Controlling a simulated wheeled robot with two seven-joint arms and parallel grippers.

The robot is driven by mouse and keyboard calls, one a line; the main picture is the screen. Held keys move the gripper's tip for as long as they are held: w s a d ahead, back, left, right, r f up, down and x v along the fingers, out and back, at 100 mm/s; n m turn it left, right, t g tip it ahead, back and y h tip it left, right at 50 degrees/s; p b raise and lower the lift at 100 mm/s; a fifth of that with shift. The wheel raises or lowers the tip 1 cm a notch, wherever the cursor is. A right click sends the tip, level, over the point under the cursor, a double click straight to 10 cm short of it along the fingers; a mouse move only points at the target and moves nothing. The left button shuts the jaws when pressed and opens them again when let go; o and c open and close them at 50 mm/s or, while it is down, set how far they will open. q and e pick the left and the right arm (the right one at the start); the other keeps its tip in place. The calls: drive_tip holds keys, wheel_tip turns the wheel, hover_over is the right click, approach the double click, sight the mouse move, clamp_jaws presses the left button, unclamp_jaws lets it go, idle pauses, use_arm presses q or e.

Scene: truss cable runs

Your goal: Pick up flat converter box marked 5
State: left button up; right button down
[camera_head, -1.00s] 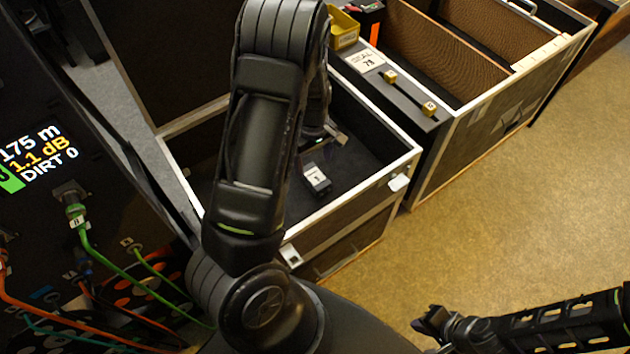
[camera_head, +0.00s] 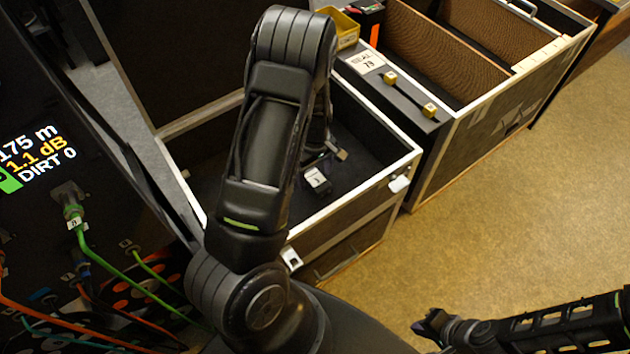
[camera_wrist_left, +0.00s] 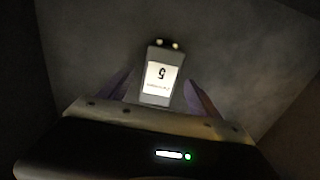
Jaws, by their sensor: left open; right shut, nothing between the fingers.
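The flat converter box marked 5 (camera_head: 317,181) is small and dark with a white label. It lies on the dark floor of the open case. In the left wrist view the box (camera_wrist_left: 158,76) shows its label with a 5, upside down, and two bright connectors at its far end. My left gripper (camera_wrist_left: 155,92) is open, its fingers on either side of the box's near end; I cannot tell whether they touch it. In the head view my left gripper (camera_head: 333,152) is mostly hidden behind my arm. My right gripper (camera_head: 428,325) is shut and empty, over the floor at lower right.
The case's metal-edged rim (camera_head: 364,190) surrounds the box. A second case (camera_head: 470,112) stands to the right, with a yellow tray (camera_head: 347,30) at its back left. A panel with green and orange cables (camera_head: 105,255) is at left. The floor at right is clear.

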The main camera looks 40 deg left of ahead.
use_arm(q)
wheel_tip(320, 180, down, 3)
drive_tip(key=shift+r, duration=0.2)
drive_tip(key=shift+c, duration=0.3)
clamp_jaws()
idle(0.8)
